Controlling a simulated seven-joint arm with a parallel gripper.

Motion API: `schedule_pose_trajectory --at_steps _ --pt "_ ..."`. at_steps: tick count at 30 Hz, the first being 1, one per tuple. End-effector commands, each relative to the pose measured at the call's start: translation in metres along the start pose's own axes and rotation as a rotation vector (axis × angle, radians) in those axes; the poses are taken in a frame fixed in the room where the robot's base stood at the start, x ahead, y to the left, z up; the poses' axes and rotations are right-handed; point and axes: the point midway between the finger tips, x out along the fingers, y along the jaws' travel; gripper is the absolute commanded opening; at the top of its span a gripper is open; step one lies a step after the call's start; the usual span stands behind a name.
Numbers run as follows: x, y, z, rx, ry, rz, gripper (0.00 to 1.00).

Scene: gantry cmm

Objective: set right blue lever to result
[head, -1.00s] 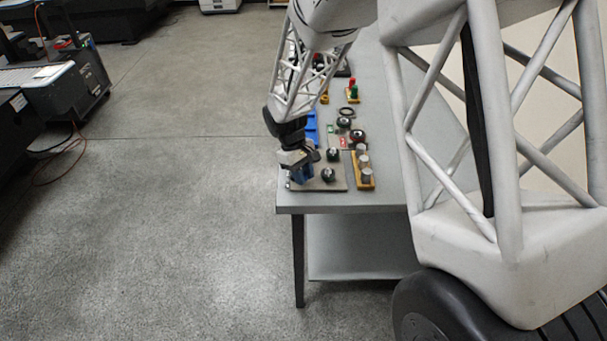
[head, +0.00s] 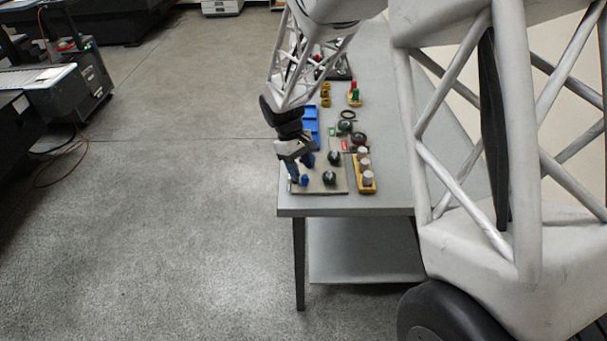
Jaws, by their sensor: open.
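A flat grey-brown board (head: 336,188) lies at the near left corner of the table. A small blue piece (head: 304,181), apparently a lever, stands at its left side. My gripper (head: 300,172) points down over this left side, jaws open, with blue-grey fingers. The blue piece shows just right of and below the nearer finger. Whether they touch cannot be told. Any second blue lever and the result marking are hidden by the gripper or too small to make out.
Two black knobs (head: 334,158) (head: 329,177) stand on the board. Right of it is a yellow block with grey cylinders (head: 364,173). Behind are blue bins (head: 311,127), dark round parts (head: 358,139) and a black ring (head: 348,115). The table's (head: 390,200) right side is clear.

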Motion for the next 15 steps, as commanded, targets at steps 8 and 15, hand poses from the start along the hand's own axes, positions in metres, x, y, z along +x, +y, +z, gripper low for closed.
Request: schedule_pose_trajectory --at_steps 8,15 --pt "-0.032 0.0 0.0 0.0 0.001 0.0 0.48" --pt "-0.04 0.0 0.0 0.0 0.0 -0.001 0.48"
